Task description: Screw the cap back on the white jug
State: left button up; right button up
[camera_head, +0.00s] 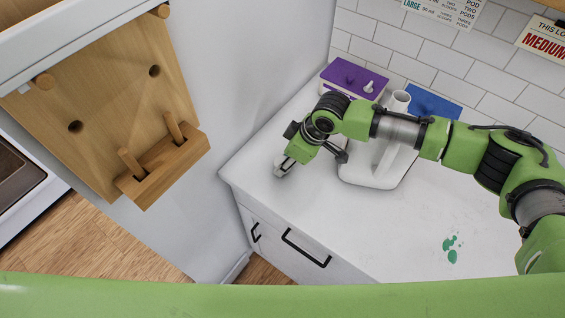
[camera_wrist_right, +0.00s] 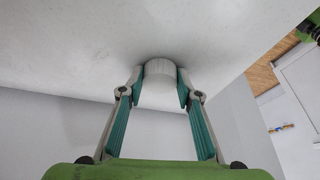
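The white jug (camera_head: 375,175) stands on the white counter (camera_head: 340,225), partly hidden behind my right arm. Its neck (camera_head: 400,100) sticks up behind the arm, and no cap shows on it. My right gripper (camera_head: 283,168) is low over the counter, left of the jug and apart from it. In the right wrist view a white ribbed cap (camera_wrist_right: 161,71) is at the counter surface, between the fingertips of my right gripper (camera_wrist_right: 161,88). The fingers are close to both sides of the cap; I cannot tell whether both touch it. My left gripper is not in view.
A purple box (camera_head: 350,80) and a blue box (camera_head: 432,104) stand by the tiled wall. Green spill spots (camera_head: 451,248) mark the counter at right. A wooden board with a small holder (camera_head: 163,170) is at left. The counter front is mostly clear.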

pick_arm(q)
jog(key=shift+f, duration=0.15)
pick_arm(e)
jog(key=shift+r, duration=0.15)
jog(key=shift+r+b, duration=0.25)
jog(key=shift+b, duration=0.15)
notch_tip(320, 180, up, 2)
jog(key=shift+b, duration=0.75)
pick_arm(q)
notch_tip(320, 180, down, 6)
jog(key=b, duration=0.3)
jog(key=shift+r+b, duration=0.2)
jog(key=shift+b, duration=0.15)
pick_arm(e)
jog(key=s+d+r, duration=0.8)
jog(key=s+r, duration=0.2)
jog(key=s, duration=0.1)
jog(key=shift+s+d, duration=0.15)
jog(key=shift+d, duration=0.05)
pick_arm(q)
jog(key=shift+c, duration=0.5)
